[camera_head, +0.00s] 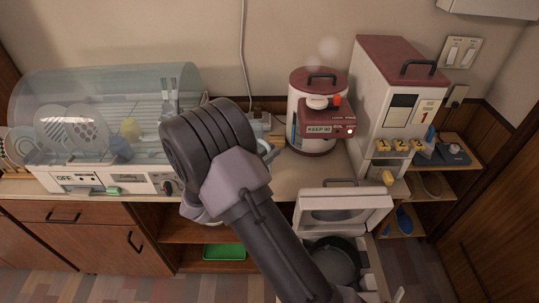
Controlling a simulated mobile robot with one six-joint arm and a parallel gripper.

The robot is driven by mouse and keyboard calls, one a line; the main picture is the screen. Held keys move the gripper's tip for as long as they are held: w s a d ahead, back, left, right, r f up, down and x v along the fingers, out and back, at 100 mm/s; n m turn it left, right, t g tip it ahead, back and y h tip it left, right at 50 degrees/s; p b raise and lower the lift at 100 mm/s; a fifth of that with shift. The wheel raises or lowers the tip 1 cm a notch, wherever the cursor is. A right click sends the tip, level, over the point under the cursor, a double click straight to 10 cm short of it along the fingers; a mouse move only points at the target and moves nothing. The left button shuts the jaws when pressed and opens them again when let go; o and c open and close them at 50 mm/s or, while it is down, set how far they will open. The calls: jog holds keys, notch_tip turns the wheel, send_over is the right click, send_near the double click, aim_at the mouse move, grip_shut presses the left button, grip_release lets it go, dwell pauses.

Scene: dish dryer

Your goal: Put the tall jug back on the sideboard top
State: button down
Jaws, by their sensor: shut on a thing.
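My arm's thick dark wrist (205,140) fills the middle of the view and hides my gripper and what it holds. A pale blue-grey curved piece (271,153) shows just right of the wrist, and another pale edge shows below it at the left. They may be parts of the tall jug, but I cannot tell. The jug's body, and whether it touches the top, are hidden. The sideboard top (287,180) is a light wooden counter running behind and on both sides of my arm.
A clear-domed dish dryer (112,110) with plates stands at the left. A red and white round-bodied appliance (319,110) and a tall red-topped dispenser (395,90) stand at the right. An open white-lidded bin (343,212) is below. A green tray (224,252) lies on the lower shelf.

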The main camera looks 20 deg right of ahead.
jog(key=c, duration=1.5)
grip_release()
jog(key=shift+f, duration=0.1)
jog(key=shift+o, duration=0.2)
